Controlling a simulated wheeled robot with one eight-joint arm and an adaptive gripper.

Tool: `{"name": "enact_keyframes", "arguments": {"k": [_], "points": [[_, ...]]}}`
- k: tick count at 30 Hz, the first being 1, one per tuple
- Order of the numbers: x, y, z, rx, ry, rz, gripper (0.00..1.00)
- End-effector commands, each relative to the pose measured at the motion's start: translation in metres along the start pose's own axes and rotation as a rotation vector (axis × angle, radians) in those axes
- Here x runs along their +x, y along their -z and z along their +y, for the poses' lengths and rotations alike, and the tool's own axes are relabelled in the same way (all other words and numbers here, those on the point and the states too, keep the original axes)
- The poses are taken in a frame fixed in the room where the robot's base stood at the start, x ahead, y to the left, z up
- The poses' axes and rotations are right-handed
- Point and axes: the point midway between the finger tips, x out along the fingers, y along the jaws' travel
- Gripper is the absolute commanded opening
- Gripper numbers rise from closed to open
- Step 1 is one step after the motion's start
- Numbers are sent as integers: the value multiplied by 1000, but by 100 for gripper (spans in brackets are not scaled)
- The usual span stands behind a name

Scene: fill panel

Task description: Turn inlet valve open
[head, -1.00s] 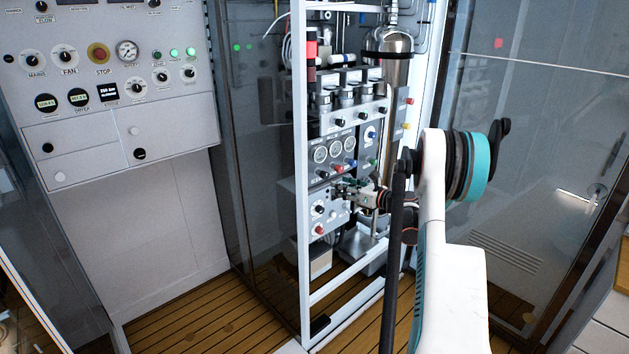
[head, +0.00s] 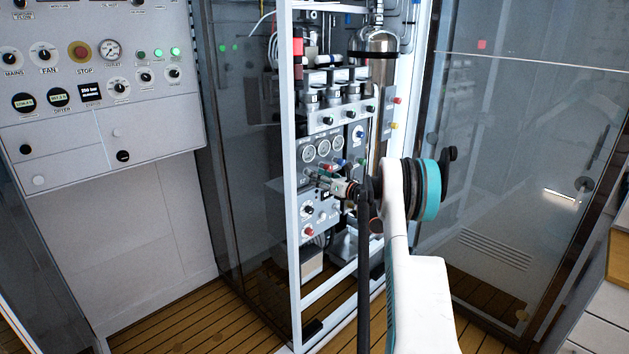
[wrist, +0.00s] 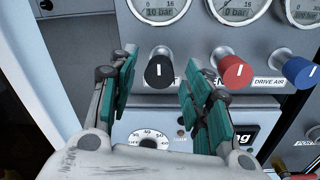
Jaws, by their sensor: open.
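A black knob (wrist: 160,69) with a white pointer line standing upright sits on the grey gauge panel in the wrist view. Its label is mostly hidden; only a final letter, seemingly T, shows, so it appears to be the inlet valve. My gripper (wrist: 158,72) is open, with one green-padded finger to the left of the knob and the other to its right. The knob shows between the fingertips, and I see no finger closed on it. In the head view my gripper (head: 322,181) is at the lower left of the gauge panel (head: 338,150), and hides the knob there.
Right of the black knob are a red knob (wrist: 231,72) and a blue knob (wrist: 299,72) marked DRIVE AIR. Gauges (wrist: 158,8) sit just above. A numbered dial (wrist: 148,142) is below. The white rack post (head: 291,200) stands close left of my gripper.

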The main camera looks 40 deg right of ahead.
Motion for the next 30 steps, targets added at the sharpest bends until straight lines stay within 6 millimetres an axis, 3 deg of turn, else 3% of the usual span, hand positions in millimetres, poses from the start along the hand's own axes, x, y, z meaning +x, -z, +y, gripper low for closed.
{"name": "enact_keyframes", "arguments": {"k": [6, 15, 16, 22, 30], "points": [[18, 0, 0, 0, 0, 0, 45], [20, -1, 0, 0, 1, 0, 45], [20, -1, 0, 0, 1, 0, 43], [20, 0, 0, 0, 1, 0, 0], [20, -1, 0, -13, 1, 1, 0]]}}
